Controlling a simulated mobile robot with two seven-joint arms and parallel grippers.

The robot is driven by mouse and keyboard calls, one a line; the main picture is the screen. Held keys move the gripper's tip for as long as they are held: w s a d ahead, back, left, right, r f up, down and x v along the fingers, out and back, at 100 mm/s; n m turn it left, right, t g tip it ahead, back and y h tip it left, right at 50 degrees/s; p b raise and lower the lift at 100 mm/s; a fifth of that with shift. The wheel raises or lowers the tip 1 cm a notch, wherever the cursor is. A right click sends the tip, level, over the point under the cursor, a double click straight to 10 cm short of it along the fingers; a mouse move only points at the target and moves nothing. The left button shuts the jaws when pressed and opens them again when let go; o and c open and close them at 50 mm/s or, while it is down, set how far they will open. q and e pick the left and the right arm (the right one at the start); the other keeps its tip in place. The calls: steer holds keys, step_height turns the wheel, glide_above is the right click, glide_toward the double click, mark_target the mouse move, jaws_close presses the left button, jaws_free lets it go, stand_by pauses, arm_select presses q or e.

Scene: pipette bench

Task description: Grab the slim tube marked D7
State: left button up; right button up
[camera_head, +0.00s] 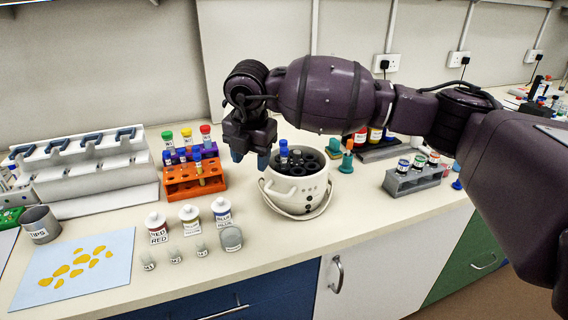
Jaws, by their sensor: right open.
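I cannot read a D7 mark on any tube. A blue-capped slim tube (284,152) stands in a dark hole of the white round pot (297,190), with another dark tube beside it. An orange rack (178,192) holds several slim tubes, among them a blue-capped one with a yellowish body (198,167). Green-, yellow- and red-capped tubes (187,136) stand behind it. My right gripper (250,157) is open and empty, fingers down, between the orange rack and the pot, just left of the pot's tubes. My left gripper is out of view.
White bottles (190,221) and small vials stand in front of the rack. A grey rack (413,179) with bottles is right of the pot. A pipette stand (90,170) is at the left, above a spotted blue sheet (75,268). Bench front right of the pot is clear.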

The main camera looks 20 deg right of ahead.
mark_target(282, 151)
steer(key=w+d+r+m+t+h, duration=0.1)
steer(key=w+d+r+m+h, duration=0.15)
steer(key=d+r, duration=0.3)
steer(key=shift+h, duration=0.45)
steer(key=x, duration=0.5)
steer(key=shift+w+a, duration=0.1)
steer(key=shift+b+x, duration=0.4)
steer(key=shift+x, duration=2.4)
steer(key=shift+r, duration=0.1)
steer(key=shift+c, duration=0.5)
jaws_close()
